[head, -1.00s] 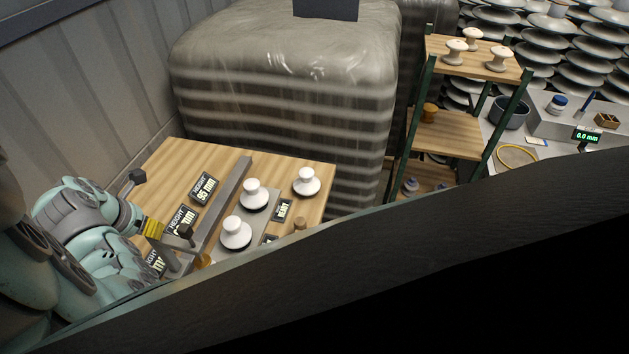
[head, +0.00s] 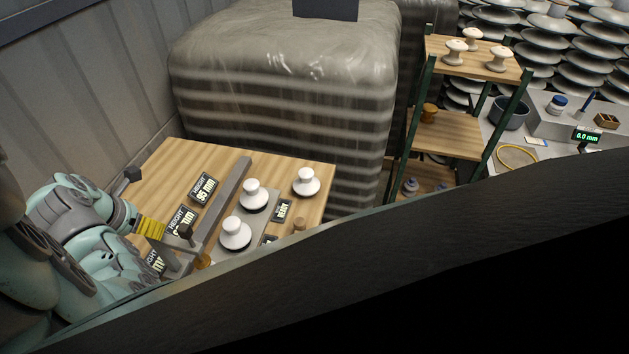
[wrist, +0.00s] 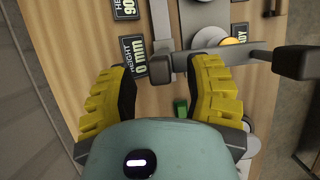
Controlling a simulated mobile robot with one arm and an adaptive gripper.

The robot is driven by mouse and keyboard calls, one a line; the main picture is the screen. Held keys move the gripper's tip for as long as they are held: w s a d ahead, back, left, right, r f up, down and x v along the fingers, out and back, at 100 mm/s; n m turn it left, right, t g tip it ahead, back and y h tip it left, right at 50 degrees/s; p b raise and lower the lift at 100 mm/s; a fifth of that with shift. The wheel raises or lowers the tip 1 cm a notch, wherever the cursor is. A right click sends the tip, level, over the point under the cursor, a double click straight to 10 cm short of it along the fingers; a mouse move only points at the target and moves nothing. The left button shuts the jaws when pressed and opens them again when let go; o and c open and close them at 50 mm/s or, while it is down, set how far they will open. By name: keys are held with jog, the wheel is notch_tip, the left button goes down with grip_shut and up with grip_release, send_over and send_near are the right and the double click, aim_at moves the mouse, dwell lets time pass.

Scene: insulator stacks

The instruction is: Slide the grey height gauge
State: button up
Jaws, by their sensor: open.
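The grey height gauge (head: 180,238) stands at the near left of the wooden table, by the long grey rail (head: 228,195). In the wrist view its grey body (wrist: 160,68) lies just past and between my fingertips, and its bar ends in a dark block (wrist: 298,63) at the right. My gripper (wrist: 166,72) is open, with a yellow finger on each side. I cannot tell whether either finger touches the gauge. In the head view only part of my gripper (head: 152,228) shows, left of the gauge.
Height labels (head: 205,188) lie left of the rail. White insulators (head: 253,193) stand on a grey plate right of it, with another (head: 306,182) farther right. A wrapped stack (head: 285,100) stands behind the table (head: 180,160). A wooden shelf (head: 445,135) is at the right.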

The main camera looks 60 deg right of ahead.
jog(key=v, duration=0.6)
jog(key=shift+a, duration=0.1)
dwell(0.4)
